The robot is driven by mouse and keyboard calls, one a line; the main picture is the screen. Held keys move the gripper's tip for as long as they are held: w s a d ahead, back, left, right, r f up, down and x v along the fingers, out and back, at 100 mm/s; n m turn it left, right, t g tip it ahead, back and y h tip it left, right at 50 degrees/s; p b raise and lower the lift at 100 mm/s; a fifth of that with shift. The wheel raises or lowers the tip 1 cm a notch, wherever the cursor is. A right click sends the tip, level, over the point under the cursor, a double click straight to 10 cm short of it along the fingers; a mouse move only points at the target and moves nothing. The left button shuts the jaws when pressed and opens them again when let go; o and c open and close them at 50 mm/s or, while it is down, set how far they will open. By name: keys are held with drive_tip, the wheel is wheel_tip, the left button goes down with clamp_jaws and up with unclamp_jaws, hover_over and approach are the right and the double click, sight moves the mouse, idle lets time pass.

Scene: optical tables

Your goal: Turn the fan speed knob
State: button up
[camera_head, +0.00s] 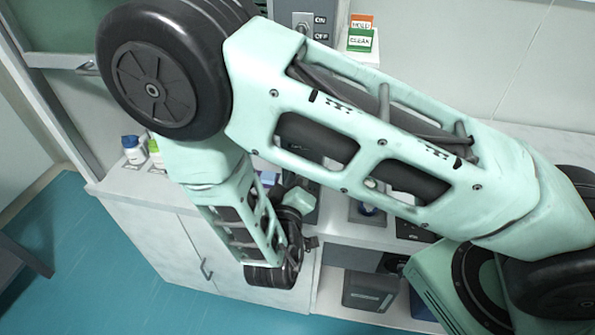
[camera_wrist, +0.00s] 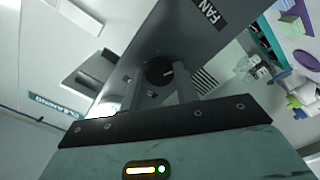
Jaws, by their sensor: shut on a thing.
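The fan speed knob (camera_wrist: 159,70) is a round black dial with a white mark, on a dark grey panel with a white FAN label (camera_wrist: 210,13) in the wrist view. My gripper (camera_wrist: 160,84) has one finger on each side of the knob and is shut on it. The fingertips' exact contact is hard to make out. In the head view my arm covers the knob, the fan panel and my fingers.
A white cabinet (camera_head: 175,235) with a counter stands below my arm. Small bottles (camera_head: 134,150) stand at its left end. An ON/OFF switch panel (camera_head: 303,20) and a green CLEAN card (camera_head: 361,41) are at the back. A dark box (camera_head: 368,291) sits on the lower shelf.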

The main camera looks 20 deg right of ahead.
drive_tip(key=shift+n+p, duration=0.7)
drive_tip(key=shift+n, duration=1.5)
drive_tip(key=o, duration=1)
drive_tip(key=shift+c, duration=0.2)
drive_tip(key=shift+a, duration=0.1)
drive_tip(key=b+v, duration=0.6)
drive_tip(key=v, duration=1.1)
drive_tip(key=shift+s, duration=0.2)
drive_tip(key=shift+a, duration=0.1)
